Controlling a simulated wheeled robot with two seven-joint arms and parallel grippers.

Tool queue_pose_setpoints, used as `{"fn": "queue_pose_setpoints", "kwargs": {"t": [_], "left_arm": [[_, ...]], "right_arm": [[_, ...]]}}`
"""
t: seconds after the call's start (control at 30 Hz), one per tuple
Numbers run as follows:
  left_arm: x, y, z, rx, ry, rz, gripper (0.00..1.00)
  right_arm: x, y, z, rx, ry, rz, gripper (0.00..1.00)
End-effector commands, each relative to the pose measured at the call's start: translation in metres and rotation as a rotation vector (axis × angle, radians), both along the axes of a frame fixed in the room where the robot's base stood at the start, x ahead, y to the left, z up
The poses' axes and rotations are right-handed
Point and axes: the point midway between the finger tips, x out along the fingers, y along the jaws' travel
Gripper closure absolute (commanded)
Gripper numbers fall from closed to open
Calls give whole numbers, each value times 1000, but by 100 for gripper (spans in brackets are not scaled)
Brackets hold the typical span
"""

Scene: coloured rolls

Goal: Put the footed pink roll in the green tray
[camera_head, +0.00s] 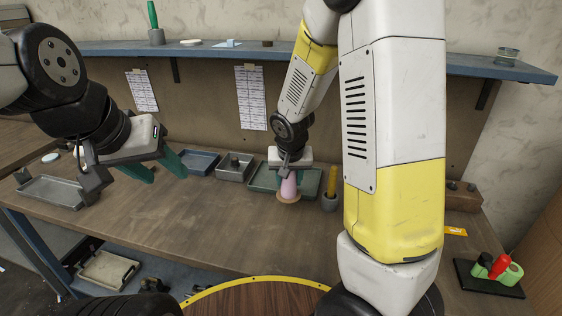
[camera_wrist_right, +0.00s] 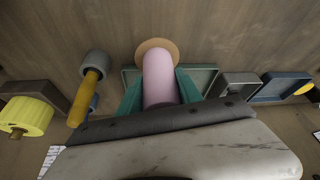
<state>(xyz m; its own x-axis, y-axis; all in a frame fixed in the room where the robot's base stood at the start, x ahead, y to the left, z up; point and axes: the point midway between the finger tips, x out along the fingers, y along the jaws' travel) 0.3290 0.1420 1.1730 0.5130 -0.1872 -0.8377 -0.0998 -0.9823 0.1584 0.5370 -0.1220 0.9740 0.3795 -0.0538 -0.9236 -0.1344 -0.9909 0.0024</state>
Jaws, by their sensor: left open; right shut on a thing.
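The pink roll (camera_head: 288,187) has a wide tan disc foot at its lower end and is upright in front of the green tray (camera_head: 261,180). My right gripper (camera_head: 290,175) is shut on the pink roll from above. In the right wrist view the pink roll (camera_wrist_right: 159,78) lies between the two green fingers, foot outward. The green tray (camera_wrist_right: 205,75) shows behind the fingers there. I cannot tell whether the foot touches the table. My left gripper (camera_head: 160,171) is open and empty over the left part of the table.
A grey bin (camera_head: 234,168), a blue tray (camera_head: 199,161) and a grey tray (camera_head: 50,191) stand left of the green tray. A grey holder with a yellow rod (camera_head: 331,185) stands close to its right. The front middle of the table is clear.

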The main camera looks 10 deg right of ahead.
Motion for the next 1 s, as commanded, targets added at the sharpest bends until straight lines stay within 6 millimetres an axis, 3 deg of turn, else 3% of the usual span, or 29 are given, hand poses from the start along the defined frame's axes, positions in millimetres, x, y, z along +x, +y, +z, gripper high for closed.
{"fn": "queue_pose_setpoints", "kwargs": {"t": [0.4,0.6,0.77,1.0], "left_arm": [[0,0,0,0,0,0,51],[0,0,0,0,0,0,51],[0,0,0,0,0,0,51],[0,0,0,0,0,0,51]], "right_arm": [[102,-13,-11,3,-1,-4,100],[140,-16,-14,2,-1,-1,100],[148,-17,-16,1,0,-1,100],[147,-17,-46,1,3,1,100]]}}
